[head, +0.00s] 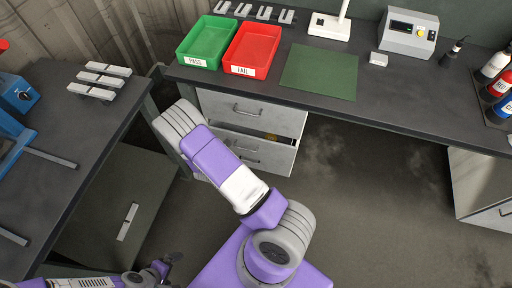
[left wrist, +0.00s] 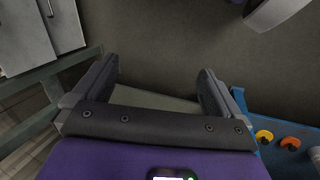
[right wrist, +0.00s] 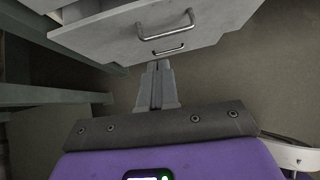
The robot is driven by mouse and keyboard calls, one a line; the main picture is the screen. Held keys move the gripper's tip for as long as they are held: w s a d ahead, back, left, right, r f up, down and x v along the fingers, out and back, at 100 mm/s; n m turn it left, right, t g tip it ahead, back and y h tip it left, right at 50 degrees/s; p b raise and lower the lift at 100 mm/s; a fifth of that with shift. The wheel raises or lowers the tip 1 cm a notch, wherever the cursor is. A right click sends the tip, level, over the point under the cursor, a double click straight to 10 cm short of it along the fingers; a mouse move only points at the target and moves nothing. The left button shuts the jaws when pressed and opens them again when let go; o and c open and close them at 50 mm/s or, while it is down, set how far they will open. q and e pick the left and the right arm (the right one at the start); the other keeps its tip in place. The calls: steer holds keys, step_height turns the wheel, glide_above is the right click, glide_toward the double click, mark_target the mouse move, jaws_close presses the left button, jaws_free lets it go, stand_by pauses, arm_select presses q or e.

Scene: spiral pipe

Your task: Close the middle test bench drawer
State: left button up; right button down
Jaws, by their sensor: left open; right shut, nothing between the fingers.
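The grey drawer unit stands under the back bench. Its top drawer (head: 250,105) looks shut. Below it, the middle drawer (head: 281,155) stands pulled out, with a small yellow thing showing inside. My right arm covers its left part. In the right wrist view, a pulled-out drawer front (right wrist: 110,40) with a bar handle fills the top. My right gripper (right wrist: 158,66) is shut and empty just below that front; I cannot tell whether it touches. The arm hides it in the head view. My left gripper (head: 170,262) is open and empty at the lower left, also in its wrist view (left wrist: 155,78).
Green (head: 208,42) and red (head: 253,48) trays and a green mat (head: 320,72) lie on the back bench. A side bench (head: 60,135) with a blue device (head: 18,90) stands at left. A bench leg (right wrist: 45,94) is left of the right gripper. Floor right of the drawers is clear.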

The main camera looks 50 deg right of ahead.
steer(key=s+a+f+m+g+y, duration=0.25)
steer(key=s+a+m, duration=0.2)
steer(key=s, duration=0.25)
steer(key=s+a+f+m+g+y, duration=0.2)
steer(key=s+a+m+g+y, duration=0.2)
steer(key=s+a, duration=0.25)
arm_select(q)
steer(key=shift+f, duration=0.1)
steer(key=c, duration=1.1)
steer(key=shift+o, duration=0.2)
arm_select(e)
steer(key=a+r+m+t+y, duration=0.1)
steer(key=a+m+t+y, duration=0.1)
steer(key=a+m, duration=0.5)
steer(key=a+r+m+t+y, duration=0.2)
steer(key=a+m+y, duration=0.2)
steer(key=a+m, duration=0.3)
steer(key=shift+r+m, duration=0.3)
steer(key=shift+m, duration=0.65)
